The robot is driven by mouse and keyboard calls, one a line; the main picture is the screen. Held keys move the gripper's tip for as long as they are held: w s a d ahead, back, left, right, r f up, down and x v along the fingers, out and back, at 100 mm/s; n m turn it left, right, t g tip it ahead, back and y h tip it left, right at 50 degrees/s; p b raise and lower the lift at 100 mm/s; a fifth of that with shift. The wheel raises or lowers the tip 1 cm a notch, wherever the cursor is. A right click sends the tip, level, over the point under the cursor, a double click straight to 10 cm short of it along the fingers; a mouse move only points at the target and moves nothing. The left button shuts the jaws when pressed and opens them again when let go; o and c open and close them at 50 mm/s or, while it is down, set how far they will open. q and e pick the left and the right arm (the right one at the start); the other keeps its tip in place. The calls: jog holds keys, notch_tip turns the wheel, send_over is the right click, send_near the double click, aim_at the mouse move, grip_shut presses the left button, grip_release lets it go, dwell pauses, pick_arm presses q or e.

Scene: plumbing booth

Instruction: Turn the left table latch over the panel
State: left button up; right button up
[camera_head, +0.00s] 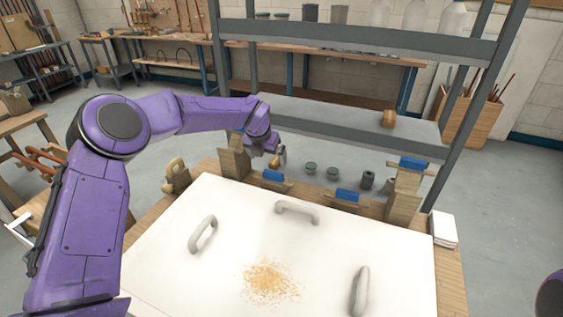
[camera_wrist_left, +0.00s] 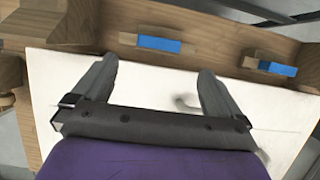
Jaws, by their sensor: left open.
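The white panel (camera_head: 215,255) lies flat on the wooden table and carries several grey handles. Along its far edge are latch-like wooden pieces with blue parts: a left one (camera_head: 272,176) and a middle one (camera_head: 347,195). In the left wrist view, two blue parts also show on the wooden rail, one at left (camera_wrist_left: 158,44) and one at right (camera_wrist_left: 277,68). I cannot tell whether either overlaps the panel. My left gripper (camera_head: 277,156) is above the far edge, near the left blue part; its open fingers (camera_wrist_left: 155,86) hold nothing. My right gripper is not in view.
Wooden posts stand at the far left corner (camera_head: 234,163) and far right corner (camera_head: 403,200), the right one with a blue top. A grey shelf (camera_head: 350,125) rises behind. A brown crumb pile (camera_head: 270,281) lies on the panel. A white box (camera_head: 443,229) sits at right.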

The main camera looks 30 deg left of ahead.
aim_at(273, 173)
pick_arm(q)
jog(key=p+x, duration=0.2)
jog(key=x, duration=0.8)
jog(key=shift+s, duration=0.1)
jog(key=shift+c, duration=0.3)
jog(key=c, duration=1.4)
jog(key=shift+o, duration=0.2)
jog(key=shift+a, duration=0.1)
